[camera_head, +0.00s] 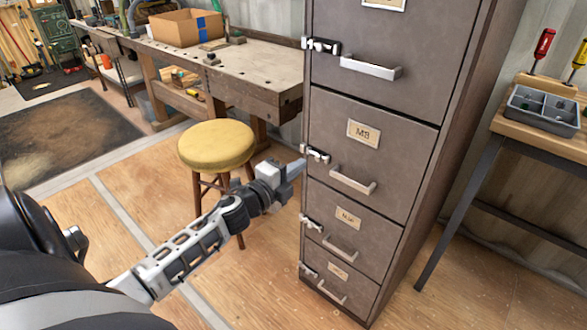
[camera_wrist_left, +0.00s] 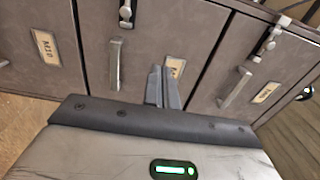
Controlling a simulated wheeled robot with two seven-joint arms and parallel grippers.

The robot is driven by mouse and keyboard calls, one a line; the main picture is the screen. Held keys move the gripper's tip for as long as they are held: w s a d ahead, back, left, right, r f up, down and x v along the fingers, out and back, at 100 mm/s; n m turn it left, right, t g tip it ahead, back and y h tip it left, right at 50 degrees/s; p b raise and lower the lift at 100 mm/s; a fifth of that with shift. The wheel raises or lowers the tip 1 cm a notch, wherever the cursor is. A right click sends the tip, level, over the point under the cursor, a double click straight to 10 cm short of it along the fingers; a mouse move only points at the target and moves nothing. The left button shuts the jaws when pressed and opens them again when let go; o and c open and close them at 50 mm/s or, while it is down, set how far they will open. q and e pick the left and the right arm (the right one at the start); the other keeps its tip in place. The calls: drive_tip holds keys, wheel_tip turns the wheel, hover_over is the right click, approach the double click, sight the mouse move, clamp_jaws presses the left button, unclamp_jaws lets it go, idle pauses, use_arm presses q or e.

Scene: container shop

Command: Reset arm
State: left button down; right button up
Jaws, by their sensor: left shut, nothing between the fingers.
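My left arm reaches in from the lower left in the head view, and my left gripper (camera_head: 294,168) is at the left edge of a grey-brown filing cabinet (camera_head: 385,130). In the left wrist view the two fingers of the left gripper (camera_wrist_left: 163,85) are together with nothing between them. They point toward the drawer fronts and partly cover a label; whether they touch the cabinet I cannot tell. All drawers in view look closed. My right gripper is not in view.
A yellow-topped stool (camera_head: 216,145) stands just behind my left forearm. A workbench (camera_head: 265,75) with a cardboard box (camera_head: 187,27) is at the back left. A side table at right holds a grey divided tray (camera_head: 543,110) and screwdrivers. Open wooden floor lies left of the cabinet.

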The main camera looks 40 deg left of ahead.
use_arm(q)
drive_tip(key=shift+s, duration=0.3)
drive_tip(key=s+d+f+n+g+h, duration=0.1)
drive_tip(key=s+d+f+n+g, duration=0.2)
drive_tip(key=s+d+f+n, duration=0.2)
drive_tip(key=s+d+f+n+g+h+p, duration=0.1)
drive_tip(key=s+d+f+n+g, duration=0.3)
drive_tip(key=s+d+n, duration=0.7)
drive_tip(key=s+d+f, duration=0.1)
drive_tip(key=s+d, duration=0.3)
drive_tip(key=d, duration=0.3)
drive_tip(key=shift+s+f+n, duration=0.2)
drive_tip(key=shift+s+n, duration=0.1)
drive_tip(key=shift+s, duration=0.1)
drive_tip(key=shift+h, duration=0.3)
